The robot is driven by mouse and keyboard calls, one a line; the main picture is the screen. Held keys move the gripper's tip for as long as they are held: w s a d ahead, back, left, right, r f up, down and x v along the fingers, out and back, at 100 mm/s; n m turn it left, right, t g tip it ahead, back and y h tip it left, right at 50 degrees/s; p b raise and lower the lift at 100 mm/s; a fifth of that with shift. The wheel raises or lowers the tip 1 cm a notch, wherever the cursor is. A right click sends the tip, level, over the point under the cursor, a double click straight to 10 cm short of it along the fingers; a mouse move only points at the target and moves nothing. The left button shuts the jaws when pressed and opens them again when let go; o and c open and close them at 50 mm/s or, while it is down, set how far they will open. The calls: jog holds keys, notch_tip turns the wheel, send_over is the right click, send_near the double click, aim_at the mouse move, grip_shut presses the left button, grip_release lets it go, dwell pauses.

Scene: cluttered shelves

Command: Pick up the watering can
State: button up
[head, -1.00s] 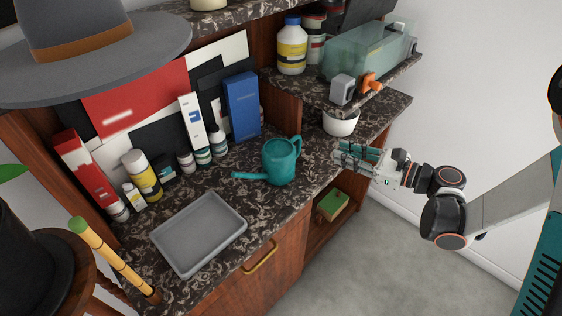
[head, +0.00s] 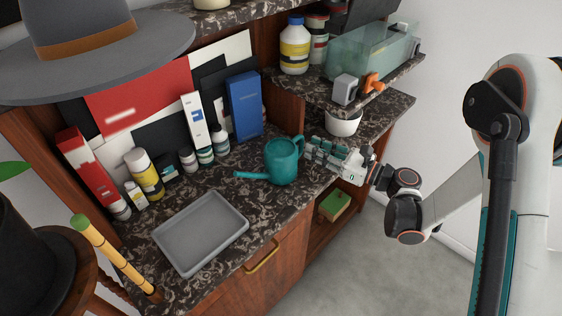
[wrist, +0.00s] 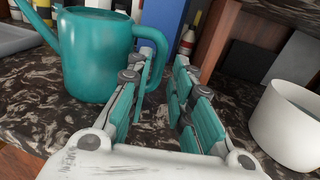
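The teal watering can (head: 282,162) stands upright on the dark marbled counter, its spout pointing left and its handle on the right. In the wrist view the watering can (wrist: 95,58) fills the upper left, with its handle close to the left finger. My gripper (head: 312,147) is at the right of the can, low over the counter. In the wrist view my gripper (wrist: 168,75) has its teal-padded fingers apart, with nothing between them. The handle looks beside or just past the left fingertip; I cannot tell whether they touch.
A grey tray (head: 205,265) lies at the front left of the counter. A white bowl (head: 343,124) stands right of my gripper, under the upper shelf (head: 395,76). A blue box (head: 244,106) and several bottles stand behind the can. The counter between tray and can is clear.

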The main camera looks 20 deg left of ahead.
aim_at(300, 152)
jog(key=a, duration=0.1)
jog(key=a+b, duration=0.1)
jog(key=a, duration=0.1)
jog(key=w+a, duration=0.1)
jog(key=a, duration=0.1)
jog(key=shift+a, duration=0.2)
jog(key=shift+c, duration=0.3)
grip_shut()
